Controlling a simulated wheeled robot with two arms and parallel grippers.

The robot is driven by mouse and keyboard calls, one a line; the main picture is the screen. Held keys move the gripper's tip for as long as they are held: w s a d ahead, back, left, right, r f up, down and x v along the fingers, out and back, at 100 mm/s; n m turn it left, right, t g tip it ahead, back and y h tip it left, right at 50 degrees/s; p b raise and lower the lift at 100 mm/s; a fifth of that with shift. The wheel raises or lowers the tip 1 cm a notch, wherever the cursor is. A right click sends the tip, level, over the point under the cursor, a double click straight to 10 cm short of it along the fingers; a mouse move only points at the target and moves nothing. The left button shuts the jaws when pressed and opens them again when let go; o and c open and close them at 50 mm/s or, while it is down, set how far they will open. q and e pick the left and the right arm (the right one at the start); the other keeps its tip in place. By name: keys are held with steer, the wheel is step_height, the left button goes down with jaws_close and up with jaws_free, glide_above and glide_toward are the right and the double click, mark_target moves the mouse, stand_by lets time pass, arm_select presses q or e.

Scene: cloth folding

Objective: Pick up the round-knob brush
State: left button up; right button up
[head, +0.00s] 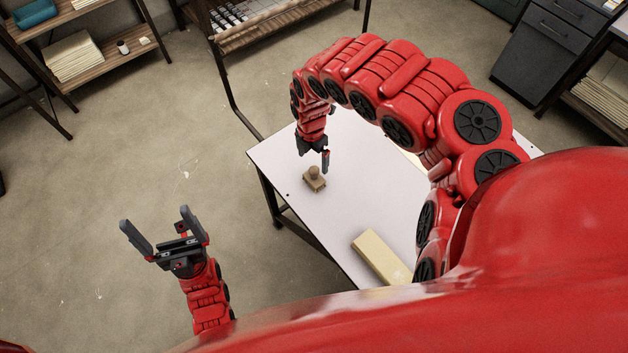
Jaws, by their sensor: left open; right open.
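The round-knob brush (314,180) is a small brown block with a round knob on top. It stands upright near the far left part of the white table (345,220). My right gripper (315,160) is just above the brush, pointing down, with one finger beside the knob on its right. I cannot tell whether it touches the brush. My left gripper (155,226) is open and empty, off the table's left side above the floor.
A long pale yellow block (382,258) lies on the near part of the table. My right arm hides the table's right part. Shelves (85,50) and a dark drawer cabinet (545,40) stand at the back. The floor left of the table is clear.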

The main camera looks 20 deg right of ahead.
mark_target(313, 170)
step_height(313, 170, down, 5)
steer(key=shift+s+r+b, duration=0.1)
steer(key=shift+s+b, duration=0.05)
steer(key=shift+b, duration=0.2)
steer(key=shift+d+f, duration=0.2)
steer(key=shift+f, duration=2.45)
steer(key=shift+c, duration=0.2)
steer(key=c, duration=1)
steer(key=shift+r, duration=0.1)
